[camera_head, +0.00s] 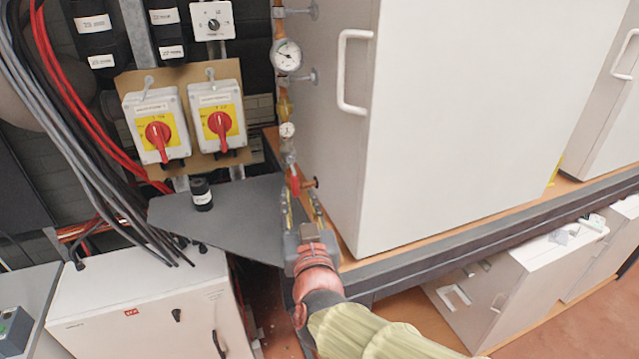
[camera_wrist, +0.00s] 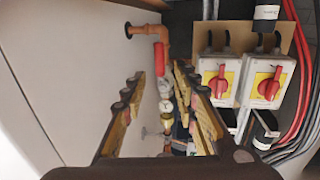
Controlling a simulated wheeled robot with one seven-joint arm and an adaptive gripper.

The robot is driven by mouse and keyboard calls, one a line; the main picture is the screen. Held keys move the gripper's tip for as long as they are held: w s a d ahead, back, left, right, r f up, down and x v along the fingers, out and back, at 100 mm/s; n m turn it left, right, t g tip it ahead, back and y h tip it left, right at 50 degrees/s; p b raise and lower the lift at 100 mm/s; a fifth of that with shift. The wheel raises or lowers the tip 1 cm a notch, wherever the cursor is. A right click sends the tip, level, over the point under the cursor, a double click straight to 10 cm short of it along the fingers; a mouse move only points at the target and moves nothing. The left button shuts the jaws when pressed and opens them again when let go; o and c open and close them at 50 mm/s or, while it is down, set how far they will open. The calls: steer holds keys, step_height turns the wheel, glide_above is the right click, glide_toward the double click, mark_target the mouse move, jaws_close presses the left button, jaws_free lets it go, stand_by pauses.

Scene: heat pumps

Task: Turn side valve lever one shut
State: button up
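The side valve lever is red and sits on a copper pipe beside the large white cabinet. In the head view the lever (camera_head: 294,185) is just beyond my fingertips. In the wrist view the lever (camera_wrist: 160,58) shows as a red bar ahead of the gap between my fingers, nearer the right finger. My gripper (camera_head: 302,203) points up toward it from below. In the wrist view my gripper (camera_wrist: 160,76) has its two fingers spread apart with nothing held between them. I cannot tell whether a finger touches the lever.
The white cabinet (camera_head: 460,110) stands close on the right. Two grey switch boxes with red rotary knobs (camera_head: 158,135) (camera_head: 219,124) hang on the left. Pressure gauges (camera_head: 287,55) sit higher on the pipe. A dark shelf plate (camera_head: 225,215) and hanging cables (camera_head: 65,110) lie left.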

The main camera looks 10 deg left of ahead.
mark_target(295, 184)
steer(key=x, duration=0.7)
steer(key=shift+w+a+b, duration=0.15)
steer(key=shift+w+b, duration=0.25)
steer(key=shift+c, duration=0.9)
jaws_close()
